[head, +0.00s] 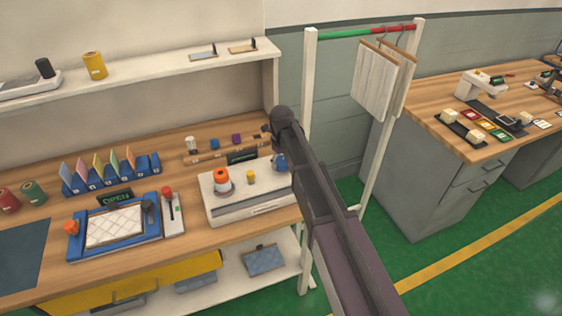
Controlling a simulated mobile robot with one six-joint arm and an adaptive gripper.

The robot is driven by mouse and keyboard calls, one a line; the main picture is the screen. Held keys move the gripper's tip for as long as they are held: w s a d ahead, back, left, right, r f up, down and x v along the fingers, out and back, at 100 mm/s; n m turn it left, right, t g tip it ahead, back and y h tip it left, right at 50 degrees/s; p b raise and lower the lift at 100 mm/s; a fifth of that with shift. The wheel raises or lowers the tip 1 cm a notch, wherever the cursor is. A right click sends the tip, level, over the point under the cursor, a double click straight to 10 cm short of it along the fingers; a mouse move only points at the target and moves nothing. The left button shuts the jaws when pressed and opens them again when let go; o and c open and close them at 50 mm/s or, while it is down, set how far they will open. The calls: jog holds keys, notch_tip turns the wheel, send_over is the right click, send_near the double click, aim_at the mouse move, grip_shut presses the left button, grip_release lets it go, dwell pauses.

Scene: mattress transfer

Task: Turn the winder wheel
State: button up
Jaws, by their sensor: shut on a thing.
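A white winder machine (230,210) sits on the wooden workbench. It carries an orange-and-white spool (221,180) and a small yellow piece (251,177). The blue winder wheel (281,164) is at the machine's right end, partly covered by my arm. My gripper (278,153) is at the wheel and shut on it. My dark arm reaches in from the lower right and hides most of the fingers, so the exact hold on the wheel is hard to see.
A blue tray (75,250) with a white quilted pad is left of the machine, beside a red-handled lever (170,205). Blue card holders (110,177) stand behind.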

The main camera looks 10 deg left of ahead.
jog(key=o, duration=0.9)
jog(key=shift+s, duration=0.15)
jog(key=shift+c, duration=0.2)
jog(key=shift+o, duration=0.3)
jog(key=shift+n, duration=0.6)
